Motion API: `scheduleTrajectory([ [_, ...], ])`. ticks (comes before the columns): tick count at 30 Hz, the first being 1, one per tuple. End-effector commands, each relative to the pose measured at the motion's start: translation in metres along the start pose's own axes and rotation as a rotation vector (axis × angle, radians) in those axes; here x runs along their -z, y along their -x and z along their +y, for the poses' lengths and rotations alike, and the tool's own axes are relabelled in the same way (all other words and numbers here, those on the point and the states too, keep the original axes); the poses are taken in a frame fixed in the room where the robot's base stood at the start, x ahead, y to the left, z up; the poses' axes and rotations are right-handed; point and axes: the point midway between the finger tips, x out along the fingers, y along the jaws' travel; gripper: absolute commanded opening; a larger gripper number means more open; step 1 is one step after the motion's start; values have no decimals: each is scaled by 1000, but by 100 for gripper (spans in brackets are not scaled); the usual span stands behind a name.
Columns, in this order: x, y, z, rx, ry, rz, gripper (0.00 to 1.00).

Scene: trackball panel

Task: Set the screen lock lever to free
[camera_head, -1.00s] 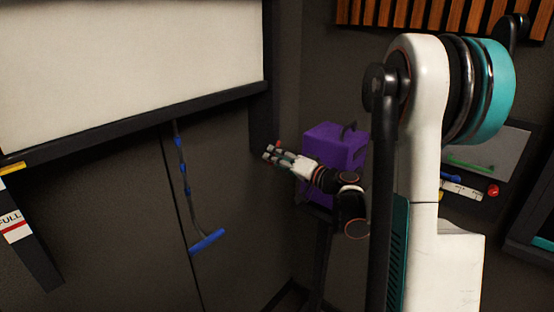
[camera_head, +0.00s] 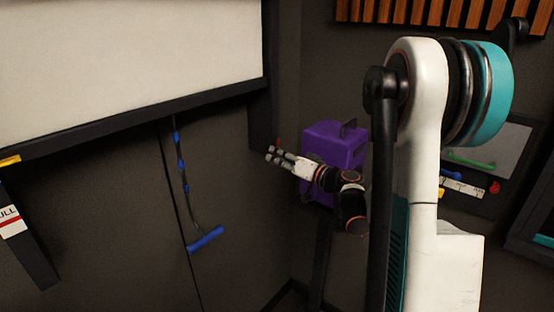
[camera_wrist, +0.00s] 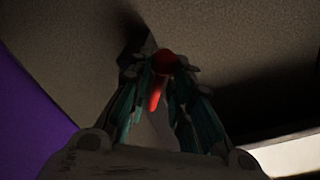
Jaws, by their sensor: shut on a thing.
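A red lever (camera_wrist: 158,80) stands between my fingertips in the wrist view, with a round red knob at its top. In the head view a small bit of the red lever (camera_head: 278,141) shows just above my fingers. My gripper (camera_head: 271,154) is shut on the lever, beside the dark post at the screen's right end. It also shows in the wrist view (camera_wrist: 162,68). The lever's mount and any free or lock marking cannot be made out. The white screen (camera_head: 130,60) fills the upper left of the head view.
A purple box (camera_head: 335,142) stands close behind my wrist. A cord with a blue handle (camera_head: 205,239) hangs below the screen. A panel with a red knob (camera_head: 494,187) and a green handle (camera_head: 470,162) is at the right. Bare dark wall lies left of my gripper.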

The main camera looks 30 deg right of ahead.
Motion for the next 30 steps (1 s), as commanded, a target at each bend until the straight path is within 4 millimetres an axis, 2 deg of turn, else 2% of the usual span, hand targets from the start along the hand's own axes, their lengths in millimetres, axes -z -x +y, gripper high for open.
scheduleTrajectory([
  [15,2,0,20,11,370,8,0],
  [30,5,0,25,13,470,11,0],
])
